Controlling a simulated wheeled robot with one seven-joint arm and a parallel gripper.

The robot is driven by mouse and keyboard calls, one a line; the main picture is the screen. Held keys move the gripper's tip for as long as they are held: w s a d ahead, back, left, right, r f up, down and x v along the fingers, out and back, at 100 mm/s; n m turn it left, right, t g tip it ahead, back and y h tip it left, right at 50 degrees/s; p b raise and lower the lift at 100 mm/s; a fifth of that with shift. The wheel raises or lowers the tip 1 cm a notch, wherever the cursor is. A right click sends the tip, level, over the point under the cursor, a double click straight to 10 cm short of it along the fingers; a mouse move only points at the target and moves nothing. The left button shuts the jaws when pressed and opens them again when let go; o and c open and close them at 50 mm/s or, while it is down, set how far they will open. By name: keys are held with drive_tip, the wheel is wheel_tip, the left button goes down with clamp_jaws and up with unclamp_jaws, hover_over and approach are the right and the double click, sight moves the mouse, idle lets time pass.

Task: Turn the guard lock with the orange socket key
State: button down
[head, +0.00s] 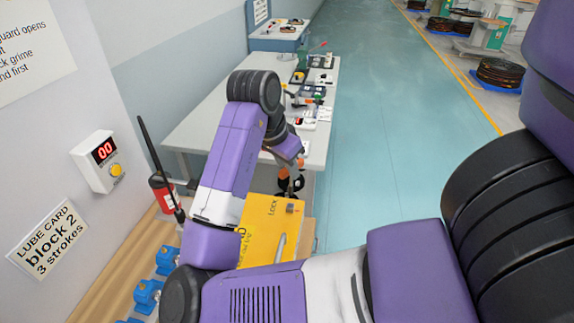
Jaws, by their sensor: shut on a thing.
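The yellow guard (262,232) stands at the lower middle of the head view, with the word LOCK on its top. The guard lock (291,208) is a small dark fitting near the guard's upper right corner. My gripper (290,181) is above the lock, small and partly hidden by my wrist. It is shut on the orange socket key (284,173), of which only small orange parts show. The key's lower end is close over the lock; I cannot tell whether it sits on it. My purple arm covers the guard's left part.
A white table (205,118) with tools stands beyond the guard. Several blue blocks (147,296) line the left. The blue floor (385,130) at right is clear.

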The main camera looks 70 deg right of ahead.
sight(291, 189)
drive_tip(key=shift+s+n+t, duration=0.15)
drive_tip(key=shift+n+t, duration=0.35)
drive_tip(key=shift+n, duration=0.7)
drive_tip(key=n+p, duration=0.1)
drive_tip(key=n+t+p, duration=0.1)
drive_tip(key=n, duration=0.1)
drive_tip(key=shift+s+r+n, duration=0.15)
drive_tip(key=shift+r+n, duration=0.05)
drive_tip(key=shift+n, duration=0.1)
wheel_tip(291, 189, down, 3)
drive_tip(key=shift+n+b, duration=0.3)
drive_tip(key=shift+b, duration=0.9)
drive_tip(key=shift+f, duration=0.2)
drive_tip(key=shift+a, duration=0.2)
drive_tip(key=shift+f, duration=0.15)
drive_tip(key=shift+f+b, duration=0.35)
drive_tip(key=shift+b, duration=0.05)
drive_tip(key=shift+f+b, duration=0.65)
drive_tip(key=shift+f, duration=0.3)
drive_tip(key=shift+r, duration=0.1)
